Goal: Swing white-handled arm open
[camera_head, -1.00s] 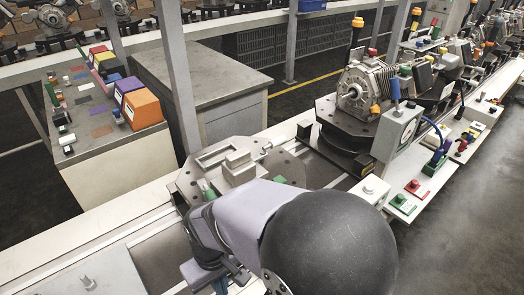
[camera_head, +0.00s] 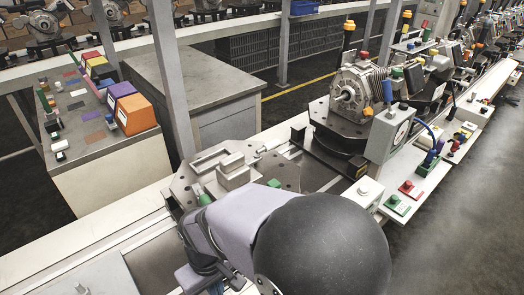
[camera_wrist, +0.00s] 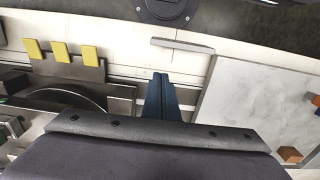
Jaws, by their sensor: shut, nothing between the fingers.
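My gripper (camera_wrist: 163,95) shows in the wrist view as dark blue fingers pressed together, with nothing between them. It is over the pale rail (camera_wrist: 125,60). A short light grey bar (camera_wrist: 182,46) lies beyond the fingertips, apart from them; I cannot tell whether it is the white-handled arm. In the head view, the grey fixture plate (camera_head: 180,188) carries metal blocks (camera_head: 233,172) and green parts (camera_head: 273,183), partly hidden by my arm. My fingers are hidden there, and no white handle is clearly seen.
A motor (camera_head: 350,92) stands on a dark pallet on the conveyor, to the right of the fixture. A control box (camera_head: 390,132) and button panels are at its right. Yellow tabs (camera_wrist: 61,52) and a pale marble-like panel (camera_wrist: 250,105) flank my gripper.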

